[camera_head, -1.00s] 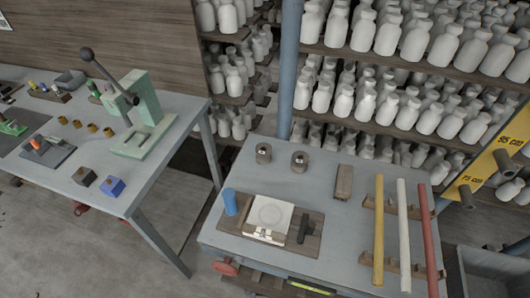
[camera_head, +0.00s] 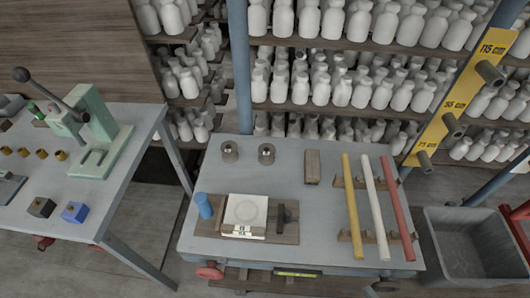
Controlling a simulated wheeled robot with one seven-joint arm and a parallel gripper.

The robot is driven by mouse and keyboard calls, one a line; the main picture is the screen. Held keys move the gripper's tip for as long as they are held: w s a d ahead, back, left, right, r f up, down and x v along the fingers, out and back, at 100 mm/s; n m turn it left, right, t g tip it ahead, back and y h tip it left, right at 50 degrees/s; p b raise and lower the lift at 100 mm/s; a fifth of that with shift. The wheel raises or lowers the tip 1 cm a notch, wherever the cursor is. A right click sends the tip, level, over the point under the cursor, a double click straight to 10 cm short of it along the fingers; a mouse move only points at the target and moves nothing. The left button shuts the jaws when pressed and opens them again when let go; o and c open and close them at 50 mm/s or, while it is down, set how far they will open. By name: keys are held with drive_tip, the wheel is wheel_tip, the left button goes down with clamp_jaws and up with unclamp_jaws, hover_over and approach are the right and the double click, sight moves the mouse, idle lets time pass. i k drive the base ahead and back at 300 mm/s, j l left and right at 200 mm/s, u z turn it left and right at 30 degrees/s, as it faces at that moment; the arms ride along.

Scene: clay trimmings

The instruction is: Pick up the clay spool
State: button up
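I cannot tell for certain which thing is the clay spool. Two small grey-brown round pieces with dark tops, a left one (camera_head: 229,151) and a right one (camera_head: 266,153), stand upright near the back left of the grey table (camera_head: 285,180). A blue cylinder (camera_head: 204,205) stands at the front left, by a wooden board (camera_head: 268,229) that bears a white square piece with a round mark (camera_head: 246,210) and a small dark-handled tool (camera_head: 282,214). My gripper is not in view.
Yellow (camera_head: 351,205), white (camera_head: 374,205) and red (camera_head: 396,207) rods lie across wooden racks on the right. A wooden block (camera_head: 312,167) lies at the back. A green press (camera_head: 95,130) stands on the left bench. A grey bin (camera_head: 470,245) is on the floor at right.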

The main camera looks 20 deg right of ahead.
sight(266, 151)
drive_tip(key=i+j+z, duration=0.4)
drive_tip(key=j, duration=0.3)
drive_tip(key=i+j+z, duration=0.2)
drive_tip(key=i+j, duration=0.15)
drive_tip(key=j, duration=0.05)
